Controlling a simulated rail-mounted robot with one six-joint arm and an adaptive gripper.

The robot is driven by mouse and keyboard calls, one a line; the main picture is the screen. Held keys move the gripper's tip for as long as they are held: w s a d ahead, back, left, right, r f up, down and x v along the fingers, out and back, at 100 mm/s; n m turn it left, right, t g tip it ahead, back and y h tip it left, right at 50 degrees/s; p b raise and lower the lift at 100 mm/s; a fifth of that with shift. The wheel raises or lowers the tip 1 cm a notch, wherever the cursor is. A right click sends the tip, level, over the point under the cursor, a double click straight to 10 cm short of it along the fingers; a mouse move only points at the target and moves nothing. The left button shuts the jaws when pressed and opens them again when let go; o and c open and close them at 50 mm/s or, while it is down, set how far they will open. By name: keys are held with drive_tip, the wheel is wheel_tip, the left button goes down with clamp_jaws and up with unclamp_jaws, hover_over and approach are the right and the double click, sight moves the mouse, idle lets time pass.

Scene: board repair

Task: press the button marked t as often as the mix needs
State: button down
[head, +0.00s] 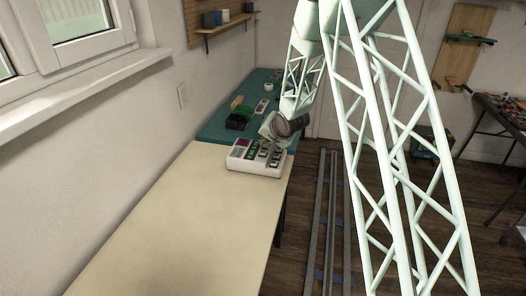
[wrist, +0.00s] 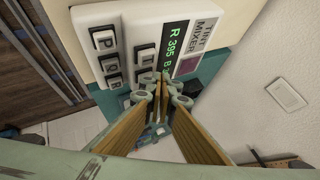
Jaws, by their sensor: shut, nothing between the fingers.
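The tint mixer (head: 240,164) is a white box at the far end of the cream table in the head view. In the wrist view the tint mixer (wrist: 150,14) shows a green display (wrist: 177,45) starting "R 395 B", with the rest hard to read. A second column (wrist: 145,57) is partly hidden by my fingers, and I cannot make out a t. My gripper (wrist: 160,82) is shut and empty, its tips over the panel by that second column. I cannot tell whether they touch a button.
The cream table (head: 185,215) is clear in front. A wall with a window stands at the left, and floor rails (head: 330,215) run at the right.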

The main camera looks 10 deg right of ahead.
sight(264, 152)
drive_tip(key=shift+r+p, duration=1.25)
drive_tip(key=shift+r, duration=0.5)
